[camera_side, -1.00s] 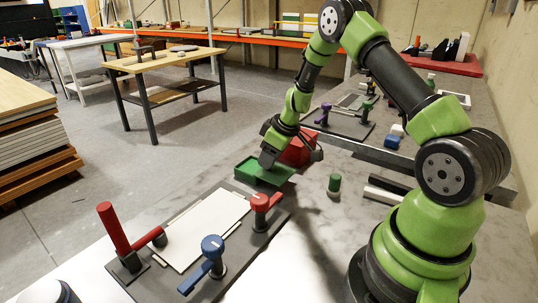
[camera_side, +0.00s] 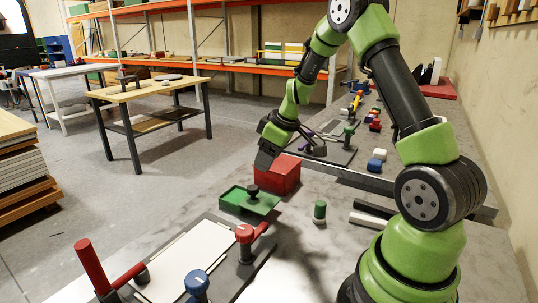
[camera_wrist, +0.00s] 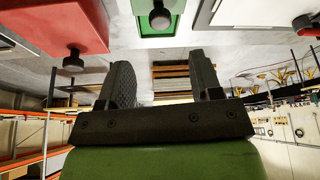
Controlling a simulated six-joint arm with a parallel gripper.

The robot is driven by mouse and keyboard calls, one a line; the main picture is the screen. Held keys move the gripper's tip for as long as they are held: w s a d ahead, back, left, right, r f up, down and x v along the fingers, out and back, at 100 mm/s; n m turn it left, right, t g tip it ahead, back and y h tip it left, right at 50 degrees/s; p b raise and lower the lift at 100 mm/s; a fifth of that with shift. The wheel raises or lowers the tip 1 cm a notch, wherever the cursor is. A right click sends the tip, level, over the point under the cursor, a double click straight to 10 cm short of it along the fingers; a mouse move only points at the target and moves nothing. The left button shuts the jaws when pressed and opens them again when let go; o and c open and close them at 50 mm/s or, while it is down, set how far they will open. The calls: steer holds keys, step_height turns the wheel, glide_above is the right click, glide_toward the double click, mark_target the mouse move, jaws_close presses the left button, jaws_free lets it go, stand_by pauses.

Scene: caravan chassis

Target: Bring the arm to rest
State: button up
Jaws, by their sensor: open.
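A dark board with a white plate (camera_side: 190,260), a red-handled clamp (camera_side: 245,236) and a blue-topped clamp (camera_side: 197,283) lies in front. A green-topped cylinder (camera_side: 319,211) stands right of the tray. More fixtures (camera_side: 335,145) stand behind.

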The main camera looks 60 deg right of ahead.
steer(key=shift+s+r, duration=0.1)
steer(key=shift+r, duration=0.1)
steer(key=s+a+r+m+t, duration=0.1)
steer(key=s+a+r+m, duration=0.1)
steer(key=s+a+r, duration=0.45)
steer(key=s+a+r+m+t, duration=0.1)
steer(key=s+a+r, duration=0.2)
steer(key=a+r, duration=0.6)
steer(key=s+a+m+y, duration=0.1)
steer(key=s+a+m, duration=0.2)
steer(key=s, duration=0.5)
steer(key=shift+s+r+t, duration=0.3)
steer(key=shift+s, duration=0.05)
